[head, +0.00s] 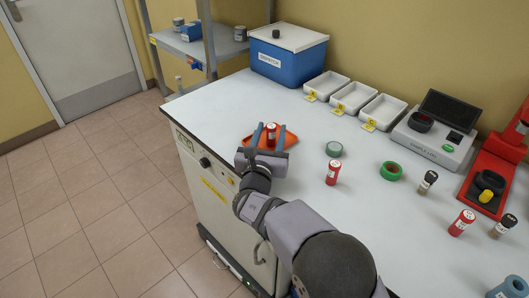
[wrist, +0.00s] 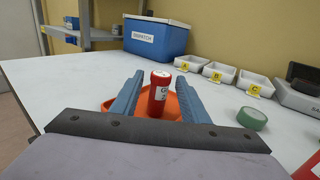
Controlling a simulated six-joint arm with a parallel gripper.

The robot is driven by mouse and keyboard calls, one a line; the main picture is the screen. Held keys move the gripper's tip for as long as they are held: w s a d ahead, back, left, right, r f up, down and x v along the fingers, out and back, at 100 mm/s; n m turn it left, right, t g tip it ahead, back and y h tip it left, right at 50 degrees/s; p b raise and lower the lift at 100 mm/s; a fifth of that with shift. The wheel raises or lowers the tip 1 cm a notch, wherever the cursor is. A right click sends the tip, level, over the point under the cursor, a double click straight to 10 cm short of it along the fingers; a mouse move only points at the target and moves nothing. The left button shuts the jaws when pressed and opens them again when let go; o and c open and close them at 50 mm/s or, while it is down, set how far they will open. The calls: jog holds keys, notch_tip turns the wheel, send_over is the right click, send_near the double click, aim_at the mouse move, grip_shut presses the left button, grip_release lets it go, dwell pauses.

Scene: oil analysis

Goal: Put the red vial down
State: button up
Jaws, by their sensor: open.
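A red vial (wrist: 159,93) with a white label stands upright in the wrist view, between the two blue fingers of my gripper (wrist: 160,95). It stands on an orange tray (wrist: 110,104). My fingers are apart, with a gap visible on each side of the vial. In the head view the same red vial (head: 270,130) is between the fingertips of my gripper (head: 264,130), over the orange tray (head: 289,141) near the table's left edge. The vial's base is partly hidden by my gripper.
Another red vial (head: 332,172) stands right of the tray. A blue dispatch box (head: 287,58) and three white bins marked A, B and C (head: 353,97) line the back.

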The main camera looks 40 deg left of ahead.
jog(key=b+v, duration=0.1)
jog(key=v, duration=1)
jog(key=shift+b, duration=0.3)
